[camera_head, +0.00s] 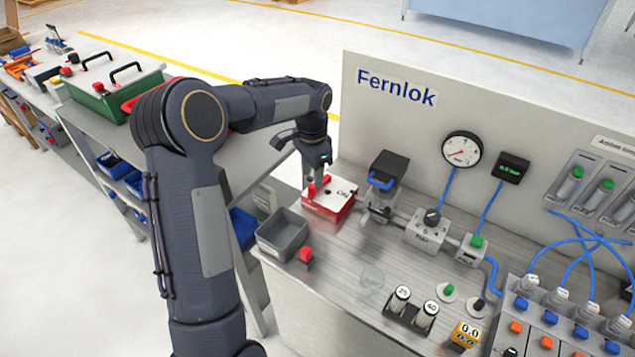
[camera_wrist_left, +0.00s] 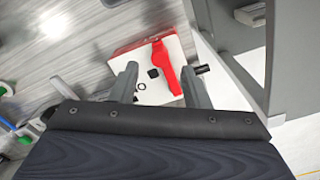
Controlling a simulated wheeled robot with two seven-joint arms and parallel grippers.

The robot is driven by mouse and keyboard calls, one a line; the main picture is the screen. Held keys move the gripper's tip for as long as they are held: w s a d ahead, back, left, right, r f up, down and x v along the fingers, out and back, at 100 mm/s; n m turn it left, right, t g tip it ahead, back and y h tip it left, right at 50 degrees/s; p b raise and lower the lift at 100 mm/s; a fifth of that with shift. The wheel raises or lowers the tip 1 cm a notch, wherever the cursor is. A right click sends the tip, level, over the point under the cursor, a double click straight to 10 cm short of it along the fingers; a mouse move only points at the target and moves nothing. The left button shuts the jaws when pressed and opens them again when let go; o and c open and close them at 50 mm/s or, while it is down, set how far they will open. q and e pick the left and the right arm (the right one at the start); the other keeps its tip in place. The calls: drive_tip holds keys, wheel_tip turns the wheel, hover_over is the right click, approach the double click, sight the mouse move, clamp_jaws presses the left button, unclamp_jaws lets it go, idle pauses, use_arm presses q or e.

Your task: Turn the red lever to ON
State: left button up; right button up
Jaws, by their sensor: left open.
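The red lever (camera_wrist_left: 163,62) sits on a box with a white top and red sides (camera_head: 328,205), at the back left of the bench. In the head view the lever (camera_head: 313,187) is partly hidden by my left gripper (camera_head: 318,176), which points down over the box. In the left wrist view my left gripper (camera_wrist_left: 160,86) is open, with the lever between its fingers and closer to the right one. I cannot tell whether that finger touches it. A black square and a ring mark show beside the lever. Lettering on the box top is too small to read surely. My right gripper is out of view.
A grey bin (camera_head: 282,235) and a small red-topped block (camera_head: 306,255) stand in front of the box. A clamp fixture with a blue handle (camera_head: 383,180) stands to its right. The Fernlok panel (camera_head: 400,120) rises behind.

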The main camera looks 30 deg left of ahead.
sight(312, 186)
use_arm(q)
drive_tip(key=shift+f, duration=2.05)
clamp_jaws()
